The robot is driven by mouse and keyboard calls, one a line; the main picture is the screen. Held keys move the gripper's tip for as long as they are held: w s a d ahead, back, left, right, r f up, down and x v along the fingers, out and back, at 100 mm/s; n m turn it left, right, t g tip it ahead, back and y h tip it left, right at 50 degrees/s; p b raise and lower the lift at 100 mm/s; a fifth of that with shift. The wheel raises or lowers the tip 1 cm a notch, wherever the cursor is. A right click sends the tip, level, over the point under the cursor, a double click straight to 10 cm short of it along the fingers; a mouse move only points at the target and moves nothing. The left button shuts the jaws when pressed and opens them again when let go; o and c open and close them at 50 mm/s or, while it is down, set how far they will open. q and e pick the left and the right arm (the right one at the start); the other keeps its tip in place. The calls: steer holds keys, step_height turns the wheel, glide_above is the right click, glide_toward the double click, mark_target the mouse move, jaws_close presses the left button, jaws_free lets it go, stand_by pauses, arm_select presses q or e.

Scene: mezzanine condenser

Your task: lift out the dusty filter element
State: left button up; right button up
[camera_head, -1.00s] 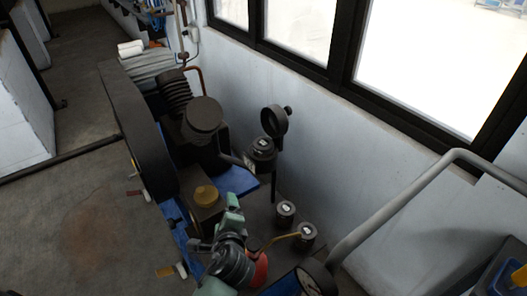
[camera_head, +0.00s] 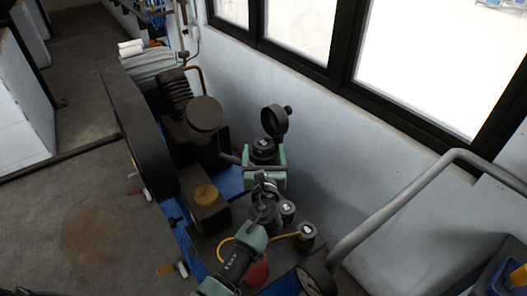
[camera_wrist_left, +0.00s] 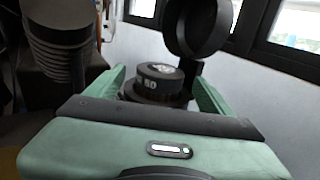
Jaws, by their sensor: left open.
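The filter element is a dark round cylinder with a pale label on top (camera_head: 263,144). It sits in the dark housing on the compressor, beside a raised round black cover (camera_head: 275,121). My left gripper (camera_head: 264,154) is open, with one green finger on each side of the element. In the left wrist view the element (camera_wrist_left: 160,77) shows between the two fingers (camera_wrist_left: 158,88), its top marked with white print. I cannot tell whether the fingers touch it. The gripper body hides the lower part of the housing. My right gripper is not in view.
Two similar dark canisters with pale labels (camera_head: 307,232) stand in front. The black compressor head (camera_head: 204,115) and large flywheel guard (camera_head: 138,130) are to the left. A grey wall (camera_head: 350,150) lies behind, and a grey handrail (camera_head: 390,205) is at right.

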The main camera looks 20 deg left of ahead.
arm_select(q)
steer(key=shift+w+a, duration=0.15)
steer(key=shift+w, duration=0.25)
steer(key=c, duration=1.6)
steer(key=shift+o, duration=0.2)
steer(key=shift+r, duration=0.1)
